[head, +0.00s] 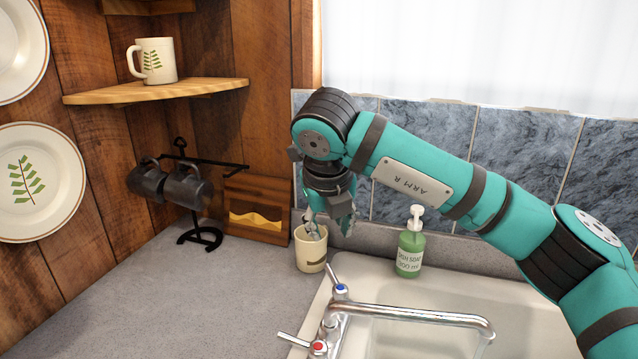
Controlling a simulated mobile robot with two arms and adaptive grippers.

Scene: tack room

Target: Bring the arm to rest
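My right arm, teal and marked "ARM R", reaches in from the right across the sink. My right gripper (331,222) points down beside the back wall, its fingers spread apart. A cream mug (311,256) stands upright on the grey counter just below it. One finger overlaps the mug's opening and the other hangs to the right of its rim. I cannot tell whether either finger touches the mug. My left gripper is not in view.
A sink with a chrome faucet (420,316) lies below my arm. A green soap bottle (410,246) stands behind it. A black rack (205,238) holds dark mugs on the left. A corner shelf (160,92) carries a white mug (155,62). The front-left counter (150,310) is clear.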

